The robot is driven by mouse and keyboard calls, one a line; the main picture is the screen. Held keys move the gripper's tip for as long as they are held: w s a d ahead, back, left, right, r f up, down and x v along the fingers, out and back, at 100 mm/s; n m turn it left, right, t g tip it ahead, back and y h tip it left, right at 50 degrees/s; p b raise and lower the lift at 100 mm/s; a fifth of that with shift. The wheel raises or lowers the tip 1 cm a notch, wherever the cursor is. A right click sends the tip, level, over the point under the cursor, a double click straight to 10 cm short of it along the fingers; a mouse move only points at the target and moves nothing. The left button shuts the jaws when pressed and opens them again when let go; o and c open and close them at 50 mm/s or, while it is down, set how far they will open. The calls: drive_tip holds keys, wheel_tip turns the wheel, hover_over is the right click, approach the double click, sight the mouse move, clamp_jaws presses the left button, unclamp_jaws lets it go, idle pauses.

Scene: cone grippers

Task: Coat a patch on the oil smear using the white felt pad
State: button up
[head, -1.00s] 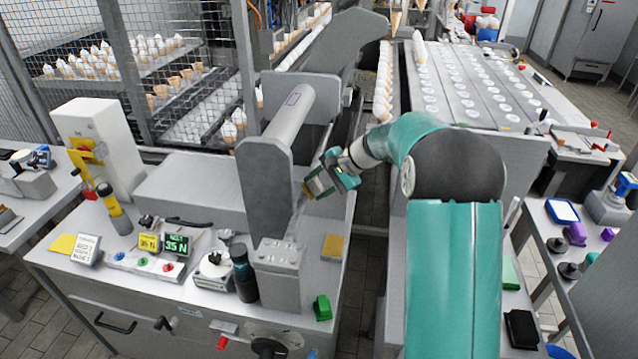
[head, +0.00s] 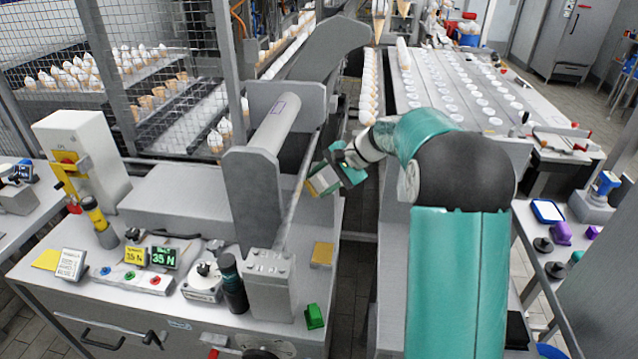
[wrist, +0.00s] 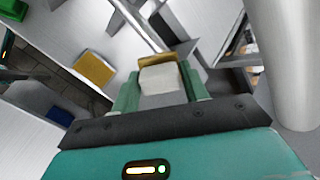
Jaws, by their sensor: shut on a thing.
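My gripper (head: 326,180) is shut on a whitish block with a tan edge, which I take to be the white felt pad (wrist: 160,79). In the wrist view the pad sits between the two green fingers (wrist: 160,92), its tan edge facing away from me. In the head view the gripper hangs just right of the grey machine's upright end plate and the slanting metal strip (head: 293,212). I cannot tell whether the pad touches anything. I cannot make out the oil smear in either view.
A grey cylinder (head: 275,125) lies behind the end plate (head: 253,195). On the bench, an ochre pad (head: 322,254), a green block (head: 314,317), a grey box (head: 268,285) and a dark bottle (head: 231,280) stand near the gripper.

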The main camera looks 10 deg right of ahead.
sight(314, 186)
drive_tip(key=shift+r, duration=0.1)
drive_tip(key=shift+v, duration=1.45)
drive_tip(key=shift+x, duration=3.65)
drive_tip(key=shift+x, duration=1.05)
drive_tip(key=shift+w+d+r, duration=0.1)
drive_tip(key=shift+w+d, duration=0.2)
drive_tip(key=shift+w, duration=0.35)
drive_tip(key=shift+w+d+f, duration=0.1)
drive_tip(key=shift+w+d, duration=0.2)
drive_tip(key=shift+w, duration=0.3)
drive_tip(key=shift+w+d+r, duration=0.1)
drive_tip(key=shift+w+d, duration=0.2)
drive_tip(key=shift+w, duration=0.35)
drive_tip(key=shift+w+d, duration=0.3)
drive_tip(key=shift+w, duration=0.6)
drive_tip(key=shift+w+d, duration=0.35)
drive_tip(key=shift+w, duration=0.6)
